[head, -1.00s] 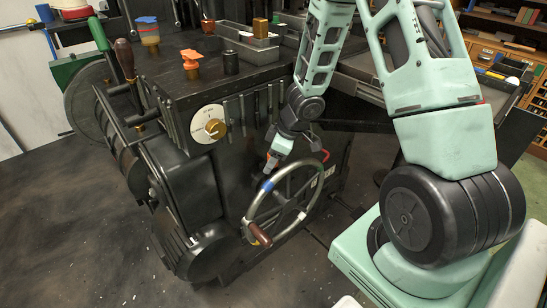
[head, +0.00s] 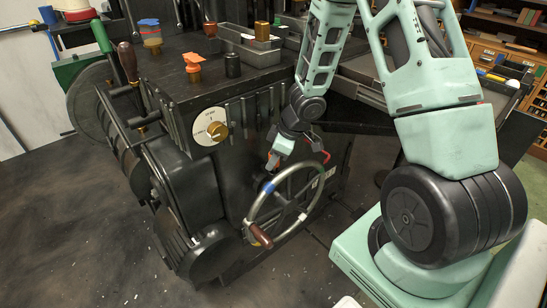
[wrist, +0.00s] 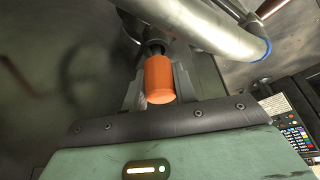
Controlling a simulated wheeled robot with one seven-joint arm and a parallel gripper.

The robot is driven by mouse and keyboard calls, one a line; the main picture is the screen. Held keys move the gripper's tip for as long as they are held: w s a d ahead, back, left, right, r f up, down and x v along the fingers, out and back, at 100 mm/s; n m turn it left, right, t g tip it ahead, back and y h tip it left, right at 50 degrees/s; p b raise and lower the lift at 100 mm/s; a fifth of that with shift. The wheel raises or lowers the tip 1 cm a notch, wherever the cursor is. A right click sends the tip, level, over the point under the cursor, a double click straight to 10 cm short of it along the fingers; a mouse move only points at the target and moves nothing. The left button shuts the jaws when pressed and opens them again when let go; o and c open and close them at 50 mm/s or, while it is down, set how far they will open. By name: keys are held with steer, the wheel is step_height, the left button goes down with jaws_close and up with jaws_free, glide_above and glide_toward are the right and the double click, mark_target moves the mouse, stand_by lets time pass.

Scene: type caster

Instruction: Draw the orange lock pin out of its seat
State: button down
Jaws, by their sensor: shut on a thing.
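The orange lock pin (wrist: 158,80) shows in the wrist view as a smooth orange cylinder. My gripper (wrist: 156,88) is shut on it, with one finger on each side. A dark, narrower shank (wrist: 154,50) shows at its far end, close to a dark round fitting; how deep it sits in the seat I cannot tell. In the head view my gripper (head: 273,161) is beside the machine's front, just above the handwheel rim. The pin is mostly hidden there by the fingers.
The metal handwheel (head: 250,215), with blue tape and a brown handle (head: 259,235), is just below my gripper; its rim passes close in the wrist view (wrist: 195,25). A round dial (head: 209,127) is to the left. An orange-topped piece (head: 193,62) stands on the machine.

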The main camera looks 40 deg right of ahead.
steer(key=shift+r+p, duration=0.3)
steer(key=shift+r+p, duration=3.8)
steer(key=shift+p, duration=0.55)
